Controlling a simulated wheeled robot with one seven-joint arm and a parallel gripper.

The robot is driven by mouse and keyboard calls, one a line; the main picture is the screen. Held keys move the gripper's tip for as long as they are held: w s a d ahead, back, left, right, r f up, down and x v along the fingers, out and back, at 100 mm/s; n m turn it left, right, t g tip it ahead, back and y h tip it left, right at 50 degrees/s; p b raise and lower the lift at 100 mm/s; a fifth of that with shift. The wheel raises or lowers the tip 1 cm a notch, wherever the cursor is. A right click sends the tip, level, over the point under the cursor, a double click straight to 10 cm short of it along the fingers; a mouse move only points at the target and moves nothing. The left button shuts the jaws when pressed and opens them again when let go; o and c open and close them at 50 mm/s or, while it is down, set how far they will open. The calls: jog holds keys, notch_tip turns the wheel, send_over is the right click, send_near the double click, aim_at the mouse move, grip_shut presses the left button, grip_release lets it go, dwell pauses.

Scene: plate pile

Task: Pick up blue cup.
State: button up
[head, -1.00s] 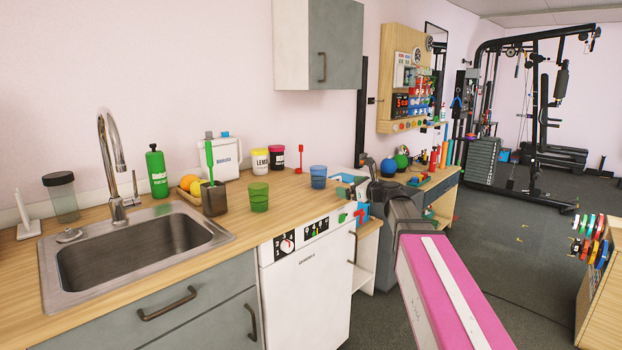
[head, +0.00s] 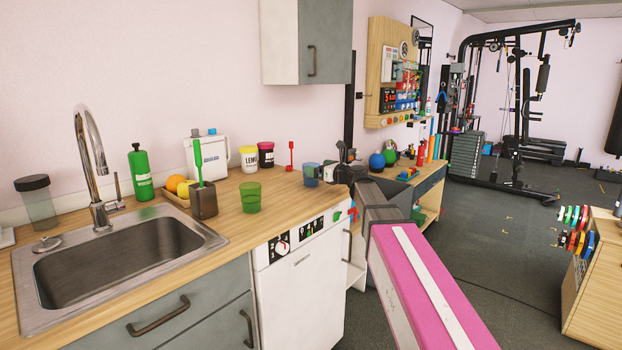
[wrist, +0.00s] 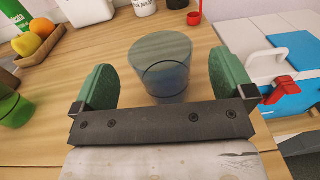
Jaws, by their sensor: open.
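The blue cup (head: 311,175) stands upright on the wooden counter near its right end in the head view. In the wrist view the see-through blue cup (wrist: 166,70) is between and just beyond the two green fingers of my gripper (wrist: 160,88). My gripper (head: 326,174) is open, with a gap visible on both sides of the cup. It also shows low beside the cup in the head view, where its near parts partly overlap it.
A green cup (head: 250,197) stands to the left on the counter (head: 287,203). A sink (head: 120,262) lies far left.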

jog(key=x, duration=0.4)
jog(key=shift+w+a+f, duration=0.1)
jog(key=shift+w+a, duration=0.05)
jog(key=shift+a, duration=0.05)
jog(key=c, duration=0.9)
